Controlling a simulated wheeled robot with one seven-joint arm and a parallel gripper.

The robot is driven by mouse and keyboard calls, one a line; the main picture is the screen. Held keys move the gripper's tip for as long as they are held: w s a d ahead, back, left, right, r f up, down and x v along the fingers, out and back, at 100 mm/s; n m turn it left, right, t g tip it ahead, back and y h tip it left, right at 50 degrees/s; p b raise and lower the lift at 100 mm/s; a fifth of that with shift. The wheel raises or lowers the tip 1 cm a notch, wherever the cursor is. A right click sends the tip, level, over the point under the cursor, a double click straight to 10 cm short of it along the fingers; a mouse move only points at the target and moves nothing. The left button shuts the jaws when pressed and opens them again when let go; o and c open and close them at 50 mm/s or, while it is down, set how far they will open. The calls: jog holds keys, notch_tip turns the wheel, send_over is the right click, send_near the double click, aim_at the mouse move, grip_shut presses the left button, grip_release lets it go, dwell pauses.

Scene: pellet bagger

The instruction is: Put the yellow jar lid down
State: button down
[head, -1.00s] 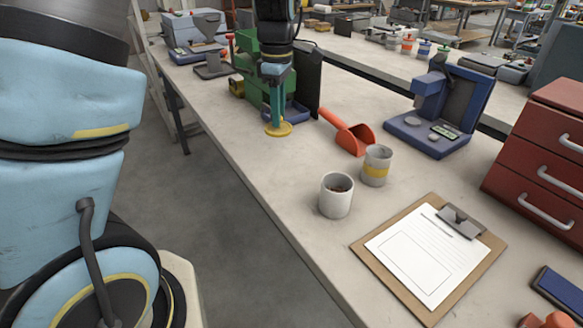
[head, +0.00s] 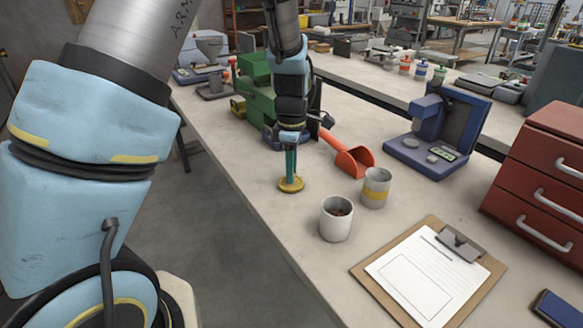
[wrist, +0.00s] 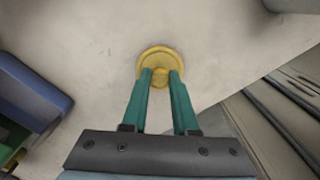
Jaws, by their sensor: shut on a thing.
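The yellow jar lid (head: 292,185) is a round disc with a small knob, close over the bench top near its left edge. It also shows in the wrist view (wrist: 160,52), with pale bench around it. My gripper (head: 290,176) points down with its teal fingers shut on the lid's knob; the fingertips meet the knob in the wrist view (wrist: 160,74). The lid looks level. I cannot tell whether its underside touches the bench.
A grey cup (head: 336,219) with dark contents and a yellow-banded jar (head: 375,188) stand to the right. A red scoop (head: 354,160) lies behind them. A green machine (head: 256,96) is behind my gripper. The clipboard (head: 430,278) lies in front. Bench between lid and cup is clear.

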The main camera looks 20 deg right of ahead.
jog(key=shift+f, duration=0.1)
jog(key=c, duration=0.7)
grip_release()
notch_tip(320, 180, up, 12)
jog(key=shift+r+b, duration=0.15)
jog(key=shift+b, duration=0.55)
jog(key=s+a+f+m, duration=0.1)
jog(key=a+m, duration=0.3)
jog(key=a, duration=0.6)
jog(key=s+a+f+m+t, duration=0.1)
jog(key=a+m, duration=0.3)
jog(key=a, duration=0.6)
jog(key=s+a+f+m, duration=0.2)
jog(key=a+m, duration=0.2)
jog(key=a, duration=0.6)
jog(key=shift+f+t, duration=0.3)
jog(key=shift+f, duration=0.05)
